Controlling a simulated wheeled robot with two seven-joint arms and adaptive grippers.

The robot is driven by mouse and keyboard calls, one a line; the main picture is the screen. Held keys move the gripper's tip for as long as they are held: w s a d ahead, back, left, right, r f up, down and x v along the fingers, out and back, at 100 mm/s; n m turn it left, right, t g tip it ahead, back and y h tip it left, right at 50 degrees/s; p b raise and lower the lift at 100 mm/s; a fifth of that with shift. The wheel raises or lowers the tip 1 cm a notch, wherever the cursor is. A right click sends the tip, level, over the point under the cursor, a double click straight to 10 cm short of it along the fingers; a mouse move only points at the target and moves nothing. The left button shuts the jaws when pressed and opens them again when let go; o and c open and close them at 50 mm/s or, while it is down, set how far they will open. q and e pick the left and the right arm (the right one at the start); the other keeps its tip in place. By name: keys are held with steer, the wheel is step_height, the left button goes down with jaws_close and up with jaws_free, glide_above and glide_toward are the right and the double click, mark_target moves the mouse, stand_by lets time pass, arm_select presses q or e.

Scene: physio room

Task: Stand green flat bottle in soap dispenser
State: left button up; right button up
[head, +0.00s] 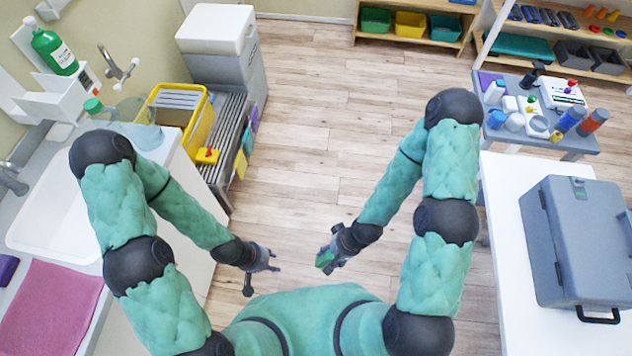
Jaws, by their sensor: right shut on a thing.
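My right gripper (332,252) is shut on a small green thing (325,258), which looks like the green flat bottle, low over the floor in the middle of the head view. The fingers hide most of it, so its shape and tilt are unclear. My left gripper (268,262) is just to the left, apart from it, with nothing visible in it; its finger gap is too small to read. A larger green bottle (52,48) with a white label is at the wall, upper left. Below it is a white wall holder (62,97), which looks like the soap dispenser.
A sink (45,215) and pink towel (50,305) lie on the left counter. A yellow crate (205,125) is beyond it, by a grey rack. On the right are a white table (500,240) with a grey case (575,240). The middle floor is clear.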

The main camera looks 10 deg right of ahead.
steer(key=w+a+t+h+b, duration=0.3)
steer(key=w+a+t+b, duration=0.15)
steer(key=w, duration=0.65)
steer(key=w+a+r+m+t+h+b, duration=0.1)
steer(key=a+r+t+h+b, duration=0.2)
steer(key=r+t+b, duration=0.3)
steer(key=shift+a+h, duration=0.2)
steer(key=shift+h, duration=0.4)
steer(key=shift+w, duration=0.1)
